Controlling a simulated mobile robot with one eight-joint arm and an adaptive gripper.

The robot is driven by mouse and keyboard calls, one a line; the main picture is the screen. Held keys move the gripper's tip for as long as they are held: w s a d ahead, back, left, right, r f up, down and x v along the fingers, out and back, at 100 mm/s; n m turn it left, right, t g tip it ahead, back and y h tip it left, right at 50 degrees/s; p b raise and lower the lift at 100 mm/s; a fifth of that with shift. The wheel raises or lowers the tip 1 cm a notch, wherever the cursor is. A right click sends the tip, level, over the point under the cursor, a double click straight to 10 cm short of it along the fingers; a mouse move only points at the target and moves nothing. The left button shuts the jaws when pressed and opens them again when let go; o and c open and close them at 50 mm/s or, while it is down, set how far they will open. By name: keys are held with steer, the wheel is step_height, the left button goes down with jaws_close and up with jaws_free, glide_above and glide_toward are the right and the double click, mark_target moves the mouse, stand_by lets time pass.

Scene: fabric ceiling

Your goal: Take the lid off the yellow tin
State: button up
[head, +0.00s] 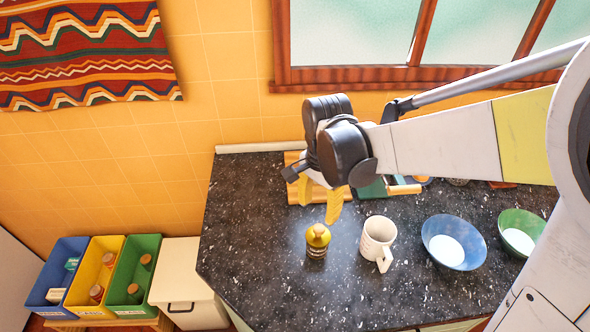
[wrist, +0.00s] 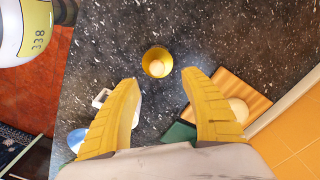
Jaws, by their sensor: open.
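The yellow tin (head: 316,250) stands upright on the dark speckled counter, left of the white mug. Its yellow lid (head: 317,235) is on top. In the wrist view the lid (wrist: 148,67) shows from above, with a round pale knob (wrist: 157,68) in its middle. My gripper (head: 320,198) has yellow fingers and is open and empty, above the counter close to the tin. In the wrist view the gripper (wrist: 162,82) has its fingers spread, with the tin just beyond the gap between the tips. The fingers appear apart from the tin.
The white mug (head: 376,232) stands close right of the tin. A blue bowl (head: 438,235) and a green bowl (head: 521,225) are farther right. A wooden board (wrist: 225,92) lies behind, near the wall. Bare counter lies left of the tin.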

mark_target(319, 227)
steer(key=f, duration=0.3)
steer(key=f+b, duration=0.1)
steer(key=shift+s+d+f, duration=0.15)
steer(key=shift+s+d, duration=0.15)
steer(key=shift+s, duration=0.05)
steer(key=f+b, duration=0.1)
steer(key=f, duration=0.1)
steer(key=f+b, duration=0.1)
steer(key=f, duration=0.2)
steer(key=shift+w+f, duration=0.2)
steer(key=shift+f, duration=0.15)
jaws_close()
